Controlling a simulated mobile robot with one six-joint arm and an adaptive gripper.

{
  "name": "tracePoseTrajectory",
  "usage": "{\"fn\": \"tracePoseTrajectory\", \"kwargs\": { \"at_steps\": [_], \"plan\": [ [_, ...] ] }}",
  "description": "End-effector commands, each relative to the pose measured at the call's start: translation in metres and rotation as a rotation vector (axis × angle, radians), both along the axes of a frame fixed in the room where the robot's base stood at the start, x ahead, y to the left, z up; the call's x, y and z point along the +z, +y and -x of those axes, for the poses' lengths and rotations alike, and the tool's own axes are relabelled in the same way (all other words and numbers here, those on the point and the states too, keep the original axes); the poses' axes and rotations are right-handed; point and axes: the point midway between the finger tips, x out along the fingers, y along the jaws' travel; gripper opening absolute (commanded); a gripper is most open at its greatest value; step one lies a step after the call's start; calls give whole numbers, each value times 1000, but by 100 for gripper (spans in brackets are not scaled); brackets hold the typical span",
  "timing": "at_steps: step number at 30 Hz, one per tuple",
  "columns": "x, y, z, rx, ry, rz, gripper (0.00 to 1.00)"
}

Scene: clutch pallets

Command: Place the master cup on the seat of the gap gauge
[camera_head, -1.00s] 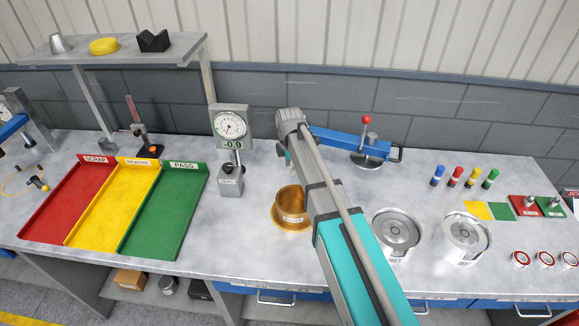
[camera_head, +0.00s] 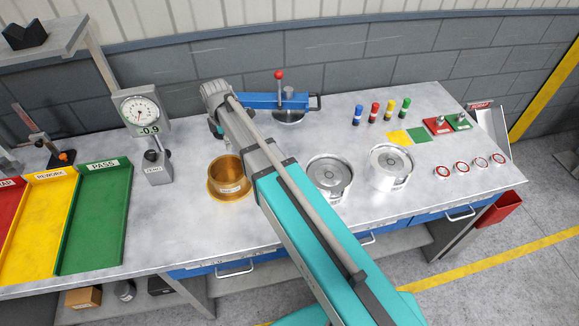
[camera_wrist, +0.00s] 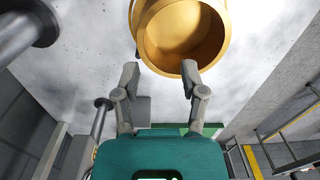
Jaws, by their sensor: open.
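The master cup (camera_head: 230,178) is a brass-coloured cup with a wide flange, standing on the bench left of my arm. In the wrist view the cup (camera_wrist: 182,30) is at the top, its hollow mouth showing, just beyond my gripper's fingertips.
A blue fixture with a red knob (camera_head: 262,101) stands behind my arm. Two round metal parts, one of them (camera_head: 390,168), stand to the right. Red, yellow and green trays (camera_head: 92,215) lie at left.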

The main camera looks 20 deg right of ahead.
Motion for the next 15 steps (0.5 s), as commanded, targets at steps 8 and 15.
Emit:
{"fn": "tracePoseTrajectory", "kwargs": {
  "at_steps": [8,15],
  "plan": [
    [0,-65,52,-486,-10,7,54],
    [0,-113,97,-924,-18,11,54]
  ]
}}
